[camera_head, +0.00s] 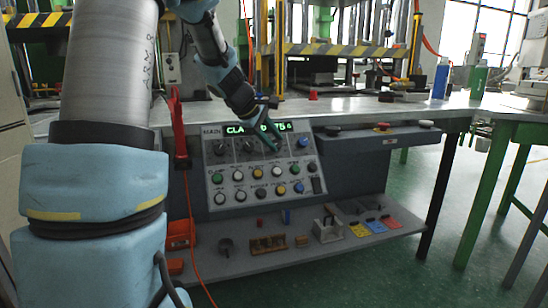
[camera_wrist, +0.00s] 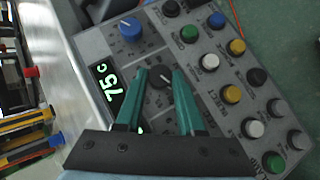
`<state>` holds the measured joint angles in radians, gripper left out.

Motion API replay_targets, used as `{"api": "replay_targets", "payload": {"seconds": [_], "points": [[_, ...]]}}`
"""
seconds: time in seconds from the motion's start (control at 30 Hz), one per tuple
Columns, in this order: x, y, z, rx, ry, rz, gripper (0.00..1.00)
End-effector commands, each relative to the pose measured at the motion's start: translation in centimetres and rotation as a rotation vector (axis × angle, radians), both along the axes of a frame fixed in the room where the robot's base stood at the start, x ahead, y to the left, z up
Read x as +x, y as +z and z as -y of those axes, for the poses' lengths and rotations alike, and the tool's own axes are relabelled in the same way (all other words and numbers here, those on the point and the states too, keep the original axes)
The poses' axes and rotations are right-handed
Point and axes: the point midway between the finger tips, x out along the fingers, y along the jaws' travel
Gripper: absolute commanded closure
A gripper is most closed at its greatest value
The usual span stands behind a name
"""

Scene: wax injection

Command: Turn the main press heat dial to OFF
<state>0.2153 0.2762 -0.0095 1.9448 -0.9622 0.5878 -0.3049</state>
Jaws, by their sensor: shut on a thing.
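The grey control panel (camera_head: 262,168) marked MAIN is set into the front of the bench, with a lit green display (camera_head: 240,128) along its top. My gripper (camera_head: 274,144) is at the panel's upper row, left of a blue knob (camera_head: 303,141). In the wrist view, its two green fingers (camera_wrist: 160,73) stand on either side of a black dial (camera_wrist: 160,78), shut on it. The dial has a pale pointer mark; its label is hidden or unreadable. The display beside it reads 75 C (camera_wrist: 109,88). Two more black dials (camera_head: 219,148) sit farther left.
Several coloured buttons (camera_head: 239,176) fill the lower rows, close to the fingers. A red-handled tool (camera_head: 178,130) hangs left of the panel. The steel bench top (camera_head: 350,110) overhangs above. A lower shelf (camera_head: 290,250) holds small parts. Green floor lies open at right.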

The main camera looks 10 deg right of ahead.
Motion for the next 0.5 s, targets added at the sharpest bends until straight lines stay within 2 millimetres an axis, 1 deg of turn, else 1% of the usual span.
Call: {"api": "replay_targets", "payload": {"seconds": [0.03, 0.23, 0.5], "points": [[-0.13, -0.93, 0.02, -0.019, 0.014, 0.001, 1.0], [-0.24, -0.75, 0.06, -0.081, 0.065, 0.007, 1.0], [-0.27, -0.47, 0.03, -0.116, 0.095, 0.01, 1.0]]}}
